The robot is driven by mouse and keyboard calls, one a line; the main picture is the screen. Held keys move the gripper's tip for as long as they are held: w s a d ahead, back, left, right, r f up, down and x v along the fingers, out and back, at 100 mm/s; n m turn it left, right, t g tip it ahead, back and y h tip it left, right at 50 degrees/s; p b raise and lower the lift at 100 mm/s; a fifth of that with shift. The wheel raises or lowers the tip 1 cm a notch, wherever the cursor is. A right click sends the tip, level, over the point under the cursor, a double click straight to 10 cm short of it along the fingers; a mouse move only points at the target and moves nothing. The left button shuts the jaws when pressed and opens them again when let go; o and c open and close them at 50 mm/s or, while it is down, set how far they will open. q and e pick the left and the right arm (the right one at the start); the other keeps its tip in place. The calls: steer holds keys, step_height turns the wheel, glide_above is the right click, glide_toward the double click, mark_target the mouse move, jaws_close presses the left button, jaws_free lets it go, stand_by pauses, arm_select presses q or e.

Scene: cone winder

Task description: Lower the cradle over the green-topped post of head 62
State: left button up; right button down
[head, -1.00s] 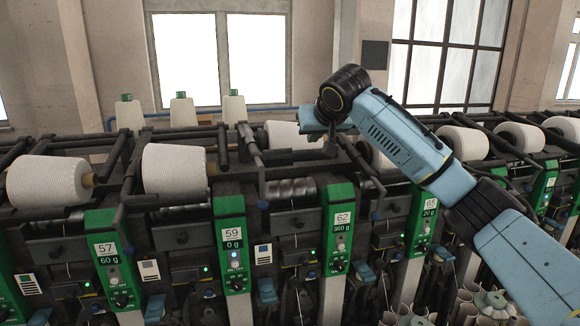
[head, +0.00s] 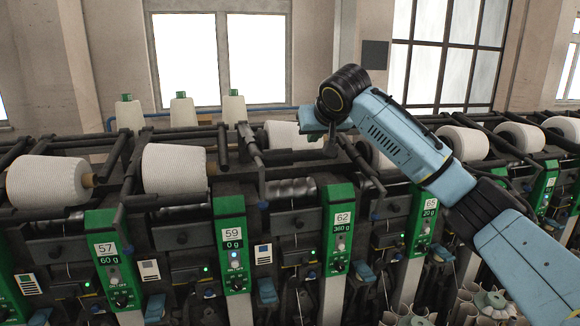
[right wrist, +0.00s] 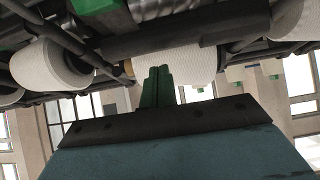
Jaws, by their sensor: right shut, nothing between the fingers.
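The green-topped post of head 62 (head: 340,228) stands at the centre of the head view, with a white number label. The dark cradle bar of head 62 (head: 357,158) runs above and behind the post, beside a white yarn package (head: 292,135). My right gripper (head: 331,146) is at the bar's far end, seen from behind and partly hidden by its own wrist. In the right wrist view its green fingers (right wrist: 157,84) are shut and empty, in front of a white package (right wrist: 185,66) and below a dark bar (right wrist: 185,38). I cannot tell if they touch. My left gripper is out of view.
Neighbouring posts of head 59 (head: 232,245) and head 65 (head: 423,222) stand on either side. Large white packages (head: 174,170) and dark bars fill the machine's top. Spare cones (head: 182,108) stand behind. Paper tubes (head: 470,305) lie low at the right.

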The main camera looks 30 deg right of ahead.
mark_target(314, 157)
steer(key=shift+f+b, duration=1.35)
steer(key=shift+f, duration=1.45)
steer(key=s+r+p, duration=0.4)
steer(key=r, duration=0.3)
steer(key=shift+a+r, duration=0.15)
steer(key=shift+a, duration=0.3)
